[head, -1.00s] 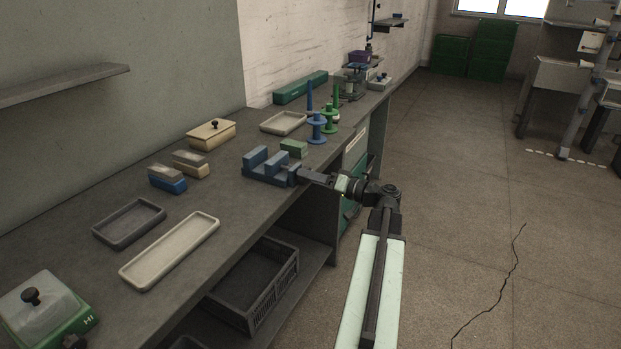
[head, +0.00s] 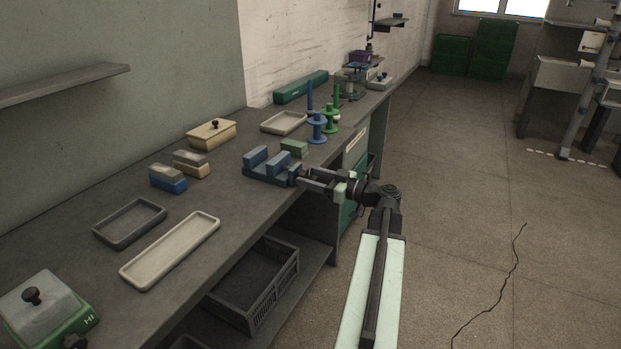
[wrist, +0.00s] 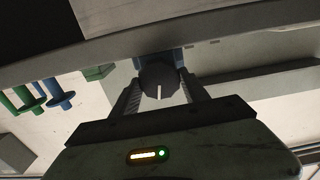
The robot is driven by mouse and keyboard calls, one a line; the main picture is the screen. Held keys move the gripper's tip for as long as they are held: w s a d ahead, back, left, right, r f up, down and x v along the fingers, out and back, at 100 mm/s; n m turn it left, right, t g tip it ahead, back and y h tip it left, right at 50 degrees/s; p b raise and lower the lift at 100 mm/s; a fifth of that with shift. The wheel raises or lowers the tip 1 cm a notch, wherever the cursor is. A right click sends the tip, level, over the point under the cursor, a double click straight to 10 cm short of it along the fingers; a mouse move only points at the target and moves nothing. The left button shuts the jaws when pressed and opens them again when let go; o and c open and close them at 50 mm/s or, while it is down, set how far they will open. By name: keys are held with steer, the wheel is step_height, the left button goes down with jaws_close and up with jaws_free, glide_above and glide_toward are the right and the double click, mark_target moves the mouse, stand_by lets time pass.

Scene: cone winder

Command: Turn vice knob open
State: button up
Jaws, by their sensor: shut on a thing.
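The blue vice (head: 268,172) stands at the front edge of the workbench in the head view, with a gap between its two upright jaws. Its dark round knob (wrist: 158,78), with a white line across its face, faces my gripper in the wrist view. My gripper (head: 304,178) is at the knob, beyond the bench's front edge. In the wrist view the fingers of my gripper (wrist: 160,88) lie on either side of the knob and are shut on it. The blue vice body is mostly hidden behind the knob there.
A green block (head: 294,148) lies just behind the vice. Blue and green spool stands (head: 317,128) are farther back. A pale tray (head: 172,250) and a dark tray (head: 129,223) lie at the front left. A black crate (head: 254,284) sits on the shelf below.

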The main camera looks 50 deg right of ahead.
steer(key=shift+n, duration=0.4)
steer(key=o, duration=1.4)
steer(key=v, duration=0.8)
steer(key=shift+a, duration=0.1)
